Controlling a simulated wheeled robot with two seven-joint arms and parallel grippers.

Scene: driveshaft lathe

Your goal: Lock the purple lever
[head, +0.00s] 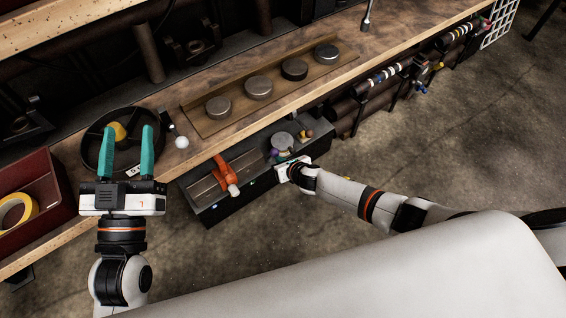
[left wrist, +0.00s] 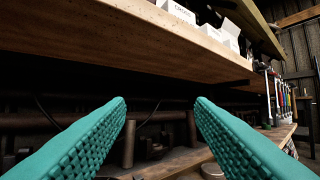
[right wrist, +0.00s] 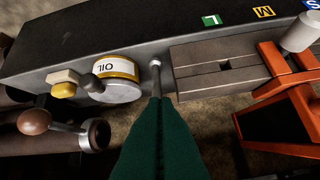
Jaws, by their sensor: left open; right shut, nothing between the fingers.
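A small purple knob (head: 274,153), likely the purple lever's, shows in the head view beside the round cap on the lathe. My right gripper (head: 284,163) is right beside it. In the right wrist view the shut green fingers (right wrist: 161,105) point at a short metal rod with a pale tip (right wrist: 155,64), between the OIL cap (right wrist: 117,78) and a grey block. No purple shows there, and I cannot tell whether the fingers touch the rod. My left gripper (head: 132,130) is open and empty over the black round tray; its fingers also show in the left wrist view (left wrist: 160,105).
The lathe (head: 240,190) carries an orange clamp (head: 225,174), also large at right in the right wrist view (right wrist: 290,105). A brown-knobbed handle (right wrist: 35,121) is left of my right fingers. Metal discs (head: 259,87) sit on the bench. Floor to the right is open.

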